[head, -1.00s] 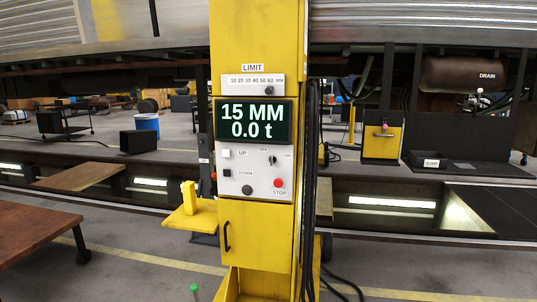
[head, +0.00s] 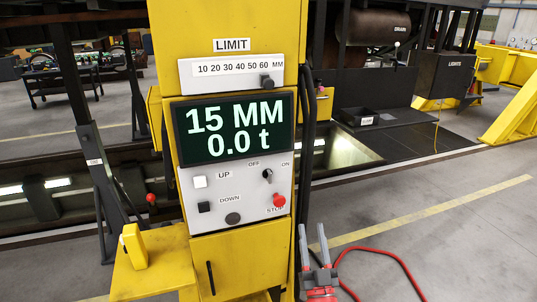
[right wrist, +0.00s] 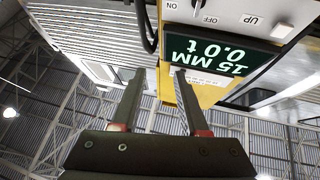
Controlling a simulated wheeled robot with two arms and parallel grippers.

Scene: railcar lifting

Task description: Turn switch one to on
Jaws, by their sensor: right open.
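Switch one seems to be the small dark rotary knob (head: 267,175) between the OFF and ON labels on the panel of a yellow lifting post (head: 240,260). Its pointer looks turned up toward OFF, but it is too small to be certain. My right gripper (head: 312,238) is open and empty, below and to the right of the knob, apart from the panel. In the right wrist view its two fingers (right wrist: 159,75) are spread, with the panel upside down beyond them. The ON and OFF labels show there. My left gripper is not in view.
The display (head: 234,128) reads 15 MM and 0.0 t. The red STOP button (head: 279,200) sits just below the knob. White UP (head: 200,181) and black DOWN (head: 204,207) buttons are at left. A red cable (head: 385,254) lies on the floor; floor at right is mostly clear.

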